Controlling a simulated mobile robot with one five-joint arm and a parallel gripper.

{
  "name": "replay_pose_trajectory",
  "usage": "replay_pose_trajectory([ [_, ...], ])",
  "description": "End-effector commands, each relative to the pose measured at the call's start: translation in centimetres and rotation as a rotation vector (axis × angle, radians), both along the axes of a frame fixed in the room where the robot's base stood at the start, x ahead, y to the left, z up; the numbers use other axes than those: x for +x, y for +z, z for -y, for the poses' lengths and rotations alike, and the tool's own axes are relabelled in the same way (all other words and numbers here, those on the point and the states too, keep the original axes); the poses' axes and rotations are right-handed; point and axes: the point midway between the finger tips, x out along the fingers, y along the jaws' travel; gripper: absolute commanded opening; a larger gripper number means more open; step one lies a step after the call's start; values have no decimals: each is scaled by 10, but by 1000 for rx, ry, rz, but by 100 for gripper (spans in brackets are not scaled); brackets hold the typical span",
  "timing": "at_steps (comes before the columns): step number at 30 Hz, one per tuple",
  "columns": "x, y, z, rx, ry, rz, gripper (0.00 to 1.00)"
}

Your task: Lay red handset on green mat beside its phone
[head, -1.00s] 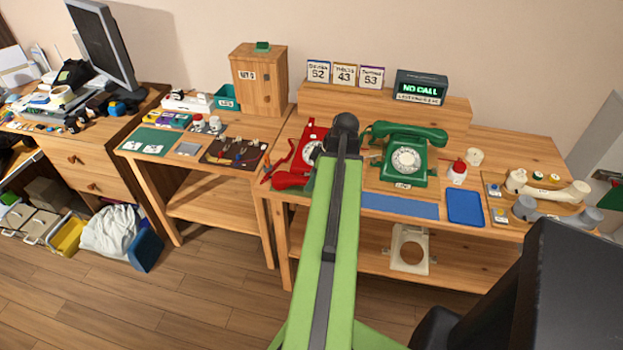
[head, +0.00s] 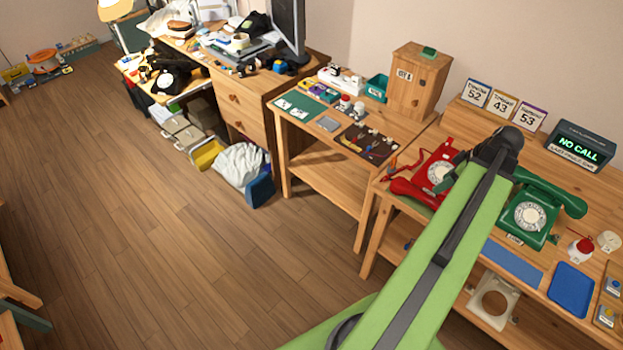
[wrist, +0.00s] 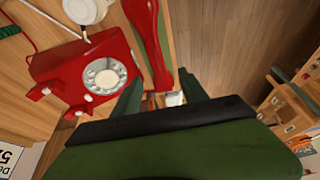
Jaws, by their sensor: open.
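The red phone (head: 440,168) stands on the wooden table, partly hidden by my arm in the head view. It shows in the wrist view (wrist: 88,77) with its dial and empty cradle. The red handset (head: 408,190) lies beside the phone, near the table's front edge. In the wrist view the handset (wrist: 150,40) runs toward my gripper (wrist: 160,86), its near end between the two dark green fingers. The fingers are apart.
The green phone (head: 530,210), with its handset on, stands right of my arm. A blue mat (head: 513,262) and blue tray (head: 571,284) lie in front of it. A smaller table with tools (head: 368,141) stands left. The floor (head: 190,230) at left is clear.

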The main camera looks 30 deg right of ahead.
Motion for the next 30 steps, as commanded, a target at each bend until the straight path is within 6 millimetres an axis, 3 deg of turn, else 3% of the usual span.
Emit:
replay_pose_trajectory([
  [5, 102, -6, -90, 56, -19, -114, 51],
  [9, 176, -11, -192, 64, -71, -227, 51],
  [11, 199, -12, -239, 55, -98, -269, 51],
  [12, 212, -13, -271, 45, -116, -293, 51],
  [15, 235, -15, -351, 10, -164, -342, 51],
  [19, 246, -16, -438, -37, -225, -370, 51],
  [21, 246, -16, -470, -56, -252, -375, 51],
  [24, 246, -16, -497, -72, -277, -374, 51],
  [30, 246, -16, -505, -76, -291, -374, 51],
])
